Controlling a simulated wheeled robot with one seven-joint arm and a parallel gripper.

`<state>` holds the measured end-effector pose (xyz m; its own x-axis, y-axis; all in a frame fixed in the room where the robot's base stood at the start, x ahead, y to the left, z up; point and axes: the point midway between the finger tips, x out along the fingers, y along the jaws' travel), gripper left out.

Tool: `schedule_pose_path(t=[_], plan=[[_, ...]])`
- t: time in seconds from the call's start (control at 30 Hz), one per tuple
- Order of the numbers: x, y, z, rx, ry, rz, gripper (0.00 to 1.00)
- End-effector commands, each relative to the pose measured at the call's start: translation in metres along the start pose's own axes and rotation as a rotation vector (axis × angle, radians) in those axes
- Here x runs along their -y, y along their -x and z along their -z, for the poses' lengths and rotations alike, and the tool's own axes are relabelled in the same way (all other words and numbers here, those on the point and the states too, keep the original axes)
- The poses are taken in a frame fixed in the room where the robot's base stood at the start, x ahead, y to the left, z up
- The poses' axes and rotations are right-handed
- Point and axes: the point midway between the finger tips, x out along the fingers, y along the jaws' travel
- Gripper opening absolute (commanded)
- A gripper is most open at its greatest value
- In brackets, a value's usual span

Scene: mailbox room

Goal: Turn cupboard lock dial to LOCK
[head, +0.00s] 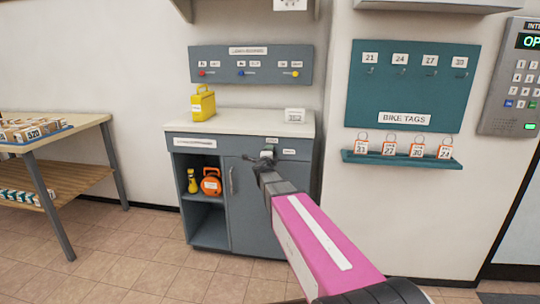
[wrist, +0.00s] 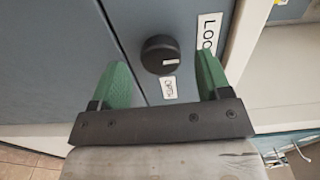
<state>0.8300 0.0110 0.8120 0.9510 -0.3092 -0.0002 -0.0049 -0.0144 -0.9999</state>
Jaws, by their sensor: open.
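A small white mark shows on the dial's lower right in the wrist view. The LOCK label (wrist: 208,35) is right of the dial, and the OPEN label (wrist: 169,88) is below it. My gripper (wrist: 163,75) is open, with one green finger to each side of the dial in the picture and gaps between. How far the fingertips reach along the dial is unclear. In the head view, my gripper (head: 266,157) is at the cupboard's (head: 257,215) upper front and covers most of the dial.
A door handle (head: 231,180) is left of my gripper. A yellow box (head: 202,104) and a white card (head: 294,115) stand on the cupboard top. An open shelf holds orange and yellow items. The bike tags ledge (head: 400,160) is on the wall to the right.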

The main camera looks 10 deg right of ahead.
Motion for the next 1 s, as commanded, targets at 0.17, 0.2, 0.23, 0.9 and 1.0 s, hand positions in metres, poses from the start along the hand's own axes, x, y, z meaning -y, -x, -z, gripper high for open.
schedule_pose_path(t=[0.17,0.2,0.23,0.9,1.0], plan=[[0.001,0.039,0.001,0.002,0.000,0.000,0.71],[0.001,0.047,0.001,0.001,0.000,0.000,0.71],[0.001,0.052,0.001,0.001,0.000,0.000,0.71],[-0.002,0.082,-0.002,0.025,0.024,-0.004,0.71],[-0.009,0.086,-0.008,0.095,0.089,-0.015,0.71]])
